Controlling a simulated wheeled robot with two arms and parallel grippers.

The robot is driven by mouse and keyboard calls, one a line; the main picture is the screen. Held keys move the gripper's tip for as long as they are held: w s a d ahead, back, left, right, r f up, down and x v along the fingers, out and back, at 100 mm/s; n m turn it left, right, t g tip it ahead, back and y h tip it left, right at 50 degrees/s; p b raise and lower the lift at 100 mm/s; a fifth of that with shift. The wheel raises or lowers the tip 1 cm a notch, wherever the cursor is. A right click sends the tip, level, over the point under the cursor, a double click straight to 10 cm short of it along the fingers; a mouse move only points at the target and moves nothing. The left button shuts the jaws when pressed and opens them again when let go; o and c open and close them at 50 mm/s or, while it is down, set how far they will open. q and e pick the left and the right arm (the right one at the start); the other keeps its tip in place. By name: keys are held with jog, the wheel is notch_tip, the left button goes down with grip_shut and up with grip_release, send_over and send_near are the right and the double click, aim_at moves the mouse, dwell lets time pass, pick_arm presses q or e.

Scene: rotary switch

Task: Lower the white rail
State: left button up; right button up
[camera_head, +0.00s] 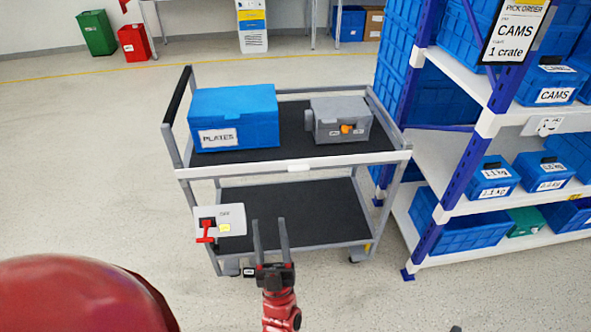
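A white rail (240,171) runs along the front edge of the cart's upper deck, with a small bright block (299,168) near its middle. A pale switch box (233,213) with a red rotary handle (207,232) and a yellow label sits at the cart's front left, below the rail. My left gripper (270,222) points forward, to the right of the switch box and below the rail. Its two fingers are apart with nothing visible between them. It appears apart from the box and the rail.
The cart carries a blue PLATES box (258,118) and a grey box with an orange knob (341,120). Its lower deck (310,210) is empty. A blue-and-white rack (452,206) with blue bins stands close on the right. Floor (90,180) left of the cart is clear.

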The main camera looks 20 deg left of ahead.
pick_arm(q)
jog(key=shift+o, duration=1.2)
jog(key=w+a+f+g, duration=0.3)
jog(key=w+g, duration=0.2)
jog(key=shift+w+a+f+n+p, duration=0.15)
jog(key=shift+a+f+n+p, duration=0.15)
jog(key=shift+f, duration=0.05)
jog(key=shift+o, duration=1.1)
jog(key=w+f, duration=0.1)
jog(key=w+f+g+h, duration=0.1)
jog(key=w+f+m+g, duration=0.1)
jog(key=f, duration=0.1)
jog(key=shift+w+a+h, duration=0.25)
jog(key=shift+w+h, duration=0.15)
jog(key=shift+o, duration=1.1)
jog(key=w+f, duration=0.1)
jog(key=w+d+f+g+h, duration=0.1)
jog(key=w+f+m+h+p, duration=0.1)
jog(key=shift+w+d+f, duration=0.2)
jog(key=shift+w+d, duration=0.05)
jog(key=m+h, duration=0.2)
jog(key=h, duration=0.2)
send_near(299, 171)
jog(key=shift+g, duration=0.4)
jog(key=x, duration=0.9)
jog(key=shift+d+r, duration=0.15)
jog(key=shift+r, duration=0.15)
